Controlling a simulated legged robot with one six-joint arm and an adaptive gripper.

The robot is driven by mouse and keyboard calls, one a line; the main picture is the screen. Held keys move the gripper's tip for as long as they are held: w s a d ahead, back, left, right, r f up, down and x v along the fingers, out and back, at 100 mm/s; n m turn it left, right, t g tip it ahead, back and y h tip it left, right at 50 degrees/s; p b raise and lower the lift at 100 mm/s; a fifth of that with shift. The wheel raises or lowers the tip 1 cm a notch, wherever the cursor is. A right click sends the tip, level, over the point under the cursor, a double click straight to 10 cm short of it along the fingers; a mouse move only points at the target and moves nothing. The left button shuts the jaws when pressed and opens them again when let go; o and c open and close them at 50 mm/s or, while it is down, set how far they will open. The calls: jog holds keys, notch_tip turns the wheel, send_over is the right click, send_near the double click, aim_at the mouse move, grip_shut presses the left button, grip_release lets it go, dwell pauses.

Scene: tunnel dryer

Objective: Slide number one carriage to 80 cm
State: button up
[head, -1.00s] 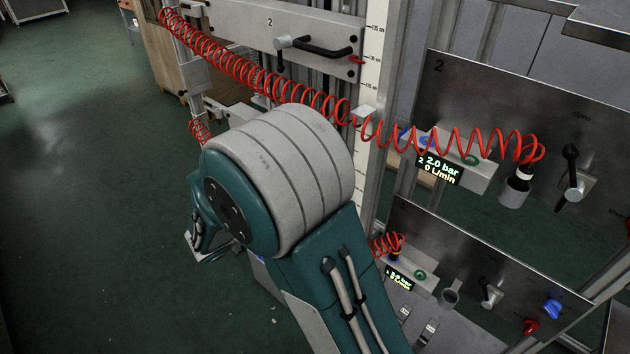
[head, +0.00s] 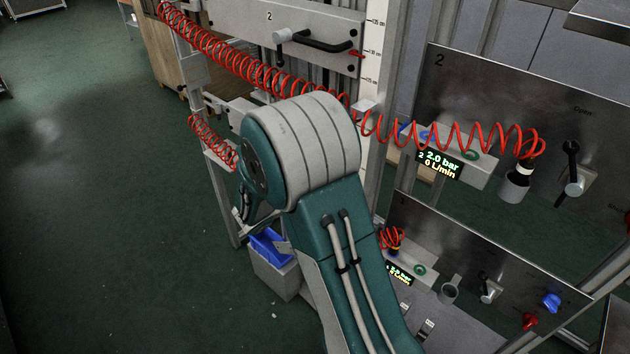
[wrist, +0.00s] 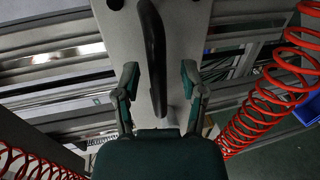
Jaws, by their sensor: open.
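In the wrist view my gripper (wrist: 159,78) is open, one finger on each side of a black bar handle (wrist: 154,45). The handle stands on a pale grey plate (wrist: 189,22), and I see no finger closed on it. I cannot read a number on this plate. In the head view my arm hides most of the lower carriage and my fingers; a grey plate end (head: 240,108) shows left of my arm.
A coiled red hose (head: 215,50) stretches across above my arm to panel 2 (head: 465,85); coils flank my gripper in the wrist view (wrist: 262,105). A lower panel (head: 470,255) with valves stands at right. A blue bin (head: 268,247) sits below. Green floor at left is clear.

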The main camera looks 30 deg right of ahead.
grip_shut()
notch_tip(320, 180, down, 17)
jog(key=shift+s+r, duration=0.15)
jog(key=shift+s, duration=0.05)
dwell(0.5)
grip_release()
jog(key=shift+w+d, duration=0.15)
